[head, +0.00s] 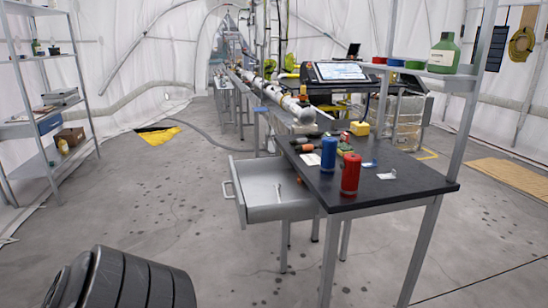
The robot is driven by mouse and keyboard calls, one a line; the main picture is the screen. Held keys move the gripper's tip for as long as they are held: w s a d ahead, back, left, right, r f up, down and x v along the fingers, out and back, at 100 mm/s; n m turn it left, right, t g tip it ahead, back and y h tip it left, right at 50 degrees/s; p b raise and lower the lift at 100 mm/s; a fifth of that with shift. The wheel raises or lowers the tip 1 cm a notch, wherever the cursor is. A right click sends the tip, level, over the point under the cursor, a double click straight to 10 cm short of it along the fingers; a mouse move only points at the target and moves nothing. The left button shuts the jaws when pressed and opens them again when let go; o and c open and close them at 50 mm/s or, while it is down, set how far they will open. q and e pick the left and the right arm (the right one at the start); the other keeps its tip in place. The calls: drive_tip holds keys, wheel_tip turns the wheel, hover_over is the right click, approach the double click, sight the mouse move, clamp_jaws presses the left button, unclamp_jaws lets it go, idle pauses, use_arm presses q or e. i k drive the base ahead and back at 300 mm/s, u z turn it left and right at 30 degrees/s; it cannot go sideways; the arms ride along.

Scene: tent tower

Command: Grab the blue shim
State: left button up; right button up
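A small flat blue piece (370,163) lies on the dark top of the workbench (420,182), right of the red can. It may be the blue shim, but it is too small to tell for sure. Another small blue piece (260,110) shows farther back, near the white pipe. Neither of my grippers is in view.
A blue can (328,154) and a red can (350,174) stand at the bench's front. An open grey drawer (262,205) sticks out to the left. A shelf (455,82) with a green bottle (444,52) is above right. The floor at left is mostly clear.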

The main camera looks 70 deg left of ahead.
sight(366, 166)
drive_tip(key=u, duration=2.15)
drive_tip(key=i, duration=1)
